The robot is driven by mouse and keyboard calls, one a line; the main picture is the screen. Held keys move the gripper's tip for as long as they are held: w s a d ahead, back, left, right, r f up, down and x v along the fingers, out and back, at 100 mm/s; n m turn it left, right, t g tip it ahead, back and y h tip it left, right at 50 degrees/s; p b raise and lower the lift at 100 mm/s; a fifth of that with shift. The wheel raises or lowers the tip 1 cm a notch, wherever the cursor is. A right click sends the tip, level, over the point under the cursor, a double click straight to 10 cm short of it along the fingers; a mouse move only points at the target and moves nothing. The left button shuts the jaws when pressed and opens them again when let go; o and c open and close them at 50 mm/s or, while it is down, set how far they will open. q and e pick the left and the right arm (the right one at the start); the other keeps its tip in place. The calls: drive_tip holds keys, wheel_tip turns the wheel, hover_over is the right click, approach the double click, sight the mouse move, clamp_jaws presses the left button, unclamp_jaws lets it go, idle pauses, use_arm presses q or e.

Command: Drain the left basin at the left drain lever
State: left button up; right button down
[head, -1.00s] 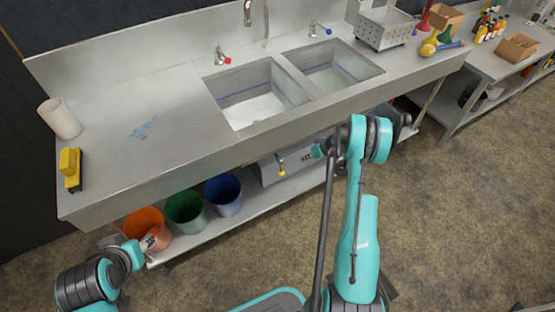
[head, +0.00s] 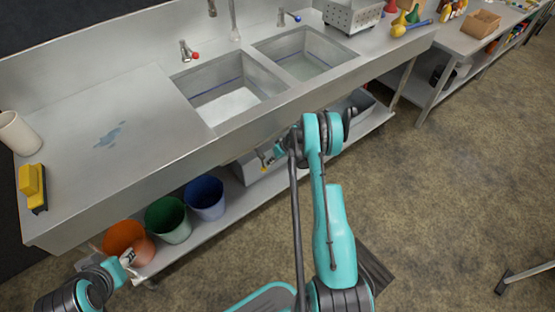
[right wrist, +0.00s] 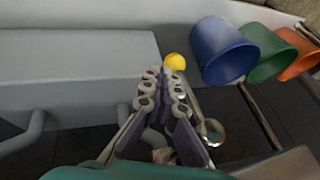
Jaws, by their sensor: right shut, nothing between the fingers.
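The left basin (head: 213,75) is a steel sink in the counter, with a blue line along its inner wall and a pale bottom. The left drain lever (head: 264,169) has a yellow knob and shows under the counter's front edge, below the basins. The knob also shows in the right wrist view (right wrist: 175,62), just beyond the fingertips. My right gripper (right wrist: 166,74) is shut and empty, close to the knob; I cannot tell whether it touches. In the head view my right gripper (head: 277,153) is partly hidden by its arm. My left gripper (head: 128,258) is low at the left, its fingers unclear.
Orange (head: 122,238), green (head: 167,219) and blue (head: 205,196) buckets stand on the lower shelf (head: 240,200), left of the lever. The right basin (head: 306,53) is beside the left one. Floor at right is mostly clear.

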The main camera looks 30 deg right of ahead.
use_arm(q)
drive_tip(key=shift+f, duration=0.2)
use_arm(e)
drive_tip(key=shift+a+f, duration=0.25)
drive_tip(key=shift+a, duration=0.05)
drive_tip(key=shift+a, duration=0.1)
drive_tip(key=shift+a+f, duration=0.35)
drive_tip(key=shift+a, duration=0.25)
drive_tip(key=shift+r, duration=0.1)
